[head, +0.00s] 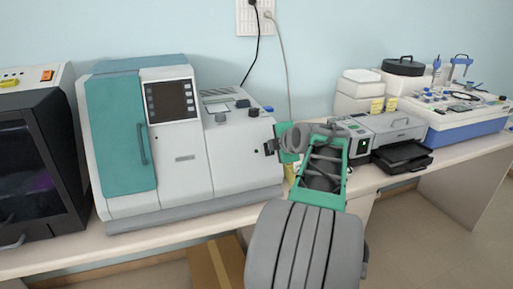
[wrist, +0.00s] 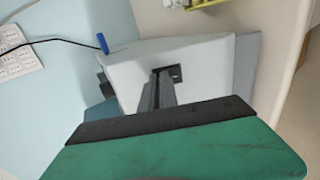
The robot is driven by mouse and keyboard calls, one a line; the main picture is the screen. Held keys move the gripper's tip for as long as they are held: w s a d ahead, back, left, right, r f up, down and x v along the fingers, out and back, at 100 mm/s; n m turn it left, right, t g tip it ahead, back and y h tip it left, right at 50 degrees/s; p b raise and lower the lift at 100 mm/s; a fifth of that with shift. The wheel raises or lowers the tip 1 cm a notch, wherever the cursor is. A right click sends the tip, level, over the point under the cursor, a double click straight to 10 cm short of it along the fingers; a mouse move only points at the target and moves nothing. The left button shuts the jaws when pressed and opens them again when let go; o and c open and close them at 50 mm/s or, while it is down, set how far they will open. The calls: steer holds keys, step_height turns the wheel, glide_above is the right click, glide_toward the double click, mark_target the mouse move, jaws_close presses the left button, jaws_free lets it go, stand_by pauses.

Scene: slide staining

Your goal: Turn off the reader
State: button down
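The reader appears to be the large white and grey machine (head: 185,175) with a teal door and a dark screen, left of centre in the head view. Its right side panel (wrist: 210,70) fills the middle of the wrist view. A small dark rectangular switch or socket (wrist: 176,71) sits in that panel. My gripper (head: 269,147) is at the reader's right side, its dark fingers pointing at the panel. In the wrist view the fingers (wrist: 163,78) look closed together with nothing between them, their tips at the dark rectangle. Whether they touch it, and the switch position, cannot be told.
A black-fronted device (head: 35,170) stands left of the reader. A printer-like unit (head: 395,135) and a white and blue instrument (head: 465,120) stand to the right on the bench. A wall outlet (head: 254,17) with cables is behind. A cardboard box (head: 215,265) is below the bench.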

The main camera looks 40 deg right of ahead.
steer(key=shift+w+a+f, duration=0.1)
steer(key=shift+f, duration=0.15)
steer(key=shift+r, duration=0.1)
steer(key=shift+w+r, duration=0.2)
steer(key=shift+r, duration=0.4)
steer(key=shift+w, duration=0.15)
steer(key=r+b+v, duration=0.1)
steer(key=b+v, duration=0.1)
steer(key=v, duration=1.2)
steer(key=shift+w, duration=0.25)
